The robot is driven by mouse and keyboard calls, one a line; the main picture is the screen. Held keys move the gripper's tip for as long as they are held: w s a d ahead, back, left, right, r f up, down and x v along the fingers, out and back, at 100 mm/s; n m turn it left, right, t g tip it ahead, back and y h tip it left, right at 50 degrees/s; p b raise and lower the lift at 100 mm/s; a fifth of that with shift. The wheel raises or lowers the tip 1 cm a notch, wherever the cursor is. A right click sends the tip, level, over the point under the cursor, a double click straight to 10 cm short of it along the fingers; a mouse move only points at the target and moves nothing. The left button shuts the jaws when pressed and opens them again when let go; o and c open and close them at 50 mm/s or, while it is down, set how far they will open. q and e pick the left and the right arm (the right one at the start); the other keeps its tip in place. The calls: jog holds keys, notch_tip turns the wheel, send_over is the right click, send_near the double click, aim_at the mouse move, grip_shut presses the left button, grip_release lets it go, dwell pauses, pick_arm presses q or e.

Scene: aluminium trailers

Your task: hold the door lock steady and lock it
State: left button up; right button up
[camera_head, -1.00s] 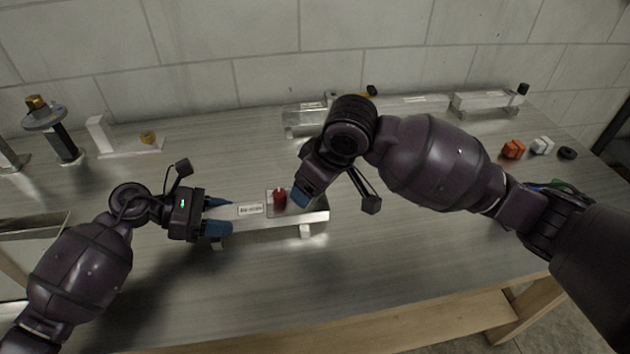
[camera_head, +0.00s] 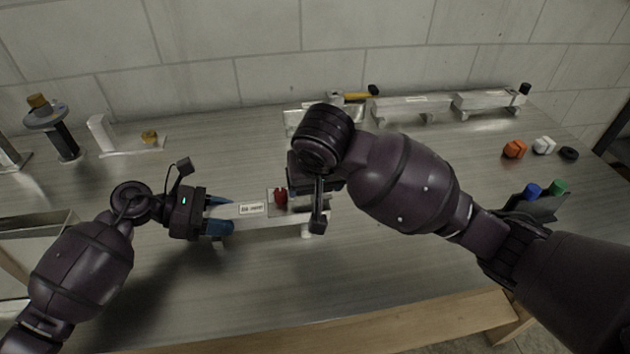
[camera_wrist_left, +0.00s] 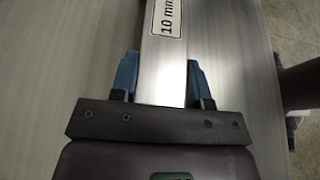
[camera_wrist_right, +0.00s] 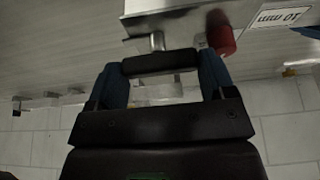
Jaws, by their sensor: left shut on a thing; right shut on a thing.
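The door lock (camera_head: 272,219) is a long metal bar with a white label (camera_head: 251,209) and a red knob (camera_head: 281,196), lying crosswise on the bench. My left gripper (camera_head: 217,214) is shut on the bar's left end; the left wrist view shows its blue fingers on both sides of the bar (camera_wrist_left: 164,75). My right gripper (camera_wrist_right: 162,78) is shut on a black handle (camera_wrist_right: 160,62) that sits on a short metal shaft (camera_wrist_right: 157,41) from the lock, near the red knob (camera_wrist_right: 222,40). In the head view my right wrist hides its fingers and the handle.
Similar metal fixtures (camera_head: 398,107) and a yellow-handled tool (camera_head: 356,96) stand along the back. Orange (camera_head: 514,149) and white (camera_head: 544,145) pieces and a black ring (camera_head: 568,153) lie at the right. Bench in front of the lock is clear.

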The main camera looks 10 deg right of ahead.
dwell(0.4)
jog(key=o, duration=0.9)
jog(key=shift+v, duration=6)
pick_arm(q)
jog(key=o, duration=1.1)
jog(key=shift+o, duration=0.2)
